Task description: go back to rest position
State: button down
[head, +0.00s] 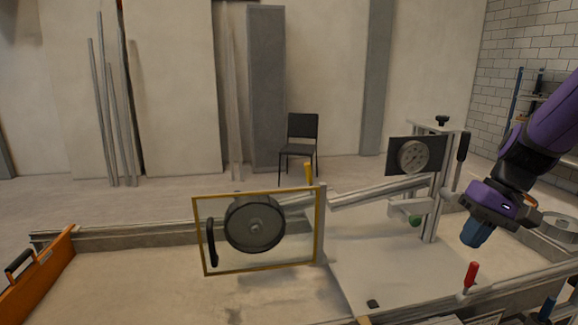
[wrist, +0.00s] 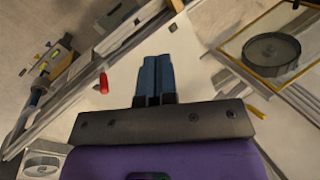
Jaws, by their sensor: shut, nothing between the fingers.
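My gripper (head: 474,240) hangs at the right side in the head view, at the end of my purple arm, above the right part of the sandbed. In the wrist view its two blue fingers (wrist: 154,72) lie side by side, shut, with nothing between them. The sandbed (head: 150,290) stretches across the front, with pale sand and grey rails. A yellow-framed clear panel (head: 258,262) with a round grey wheel (head: 254,223) stands at its middle; both also show at the upper right in the wrist view.
A red-handled tool (head: 470,275) stands on the front rail below my gripper. A post with a dark plate and dial (head: 412,156) stands left of my arm. An orange end board (head: 38,275) closes the left side. A black chair (head: 301,140) stands behind, by the wall.

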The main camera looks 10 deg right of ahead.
jog(key=s+a+r+n+t+h, duration=0.2)
jog(key=s+a+r+t+h, duration=0.2)
jog(key=s+a+r, duration=0.4)
jog(key=shift+s+a+r+n+t, duration=0.25)
jog(key=shift+s+r+t, duration=0.35)
jog(key=shift+s+r, duration=1)
jog(key=shift+s+f, duration=0.2)
